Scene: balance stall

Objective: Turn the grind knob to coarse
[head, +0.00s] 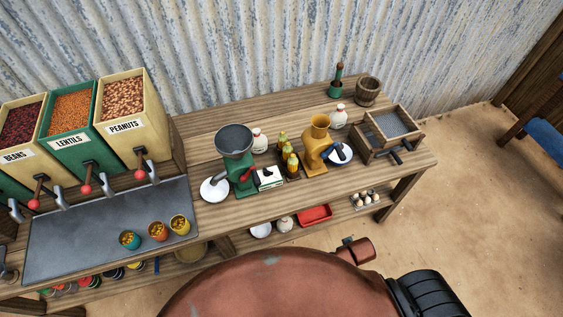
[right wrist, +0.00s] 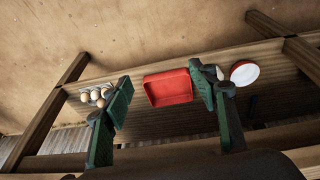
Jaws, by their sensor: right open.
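In the head view a green grinder (head: 236,158) with a dark hopper stands on the wooden table, a white round part at its left foot and a pale box at its right. A brass-coloured grinder (head: 318,142) stands to its right, with a white and dark round part at its side. I cannot make out a grind knob or its setting on either one. My right gripper (right wrist: 165,108) shows in the right wrist view with its green fingers wide apart and nothing between them, facing the lower shelf. My left gripper is not in view.
Bottles (head: 289,160) stand between the grinders. A wooden sieve box (head: 388,133) stands at the right end. A red tray (right wrist: 168,87) and an egg holder (right wrist: 97,94) lie on the lower shelf. Dispensers (head: 130,112) and a metal counter (head: 85,235) with cups stand at left.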

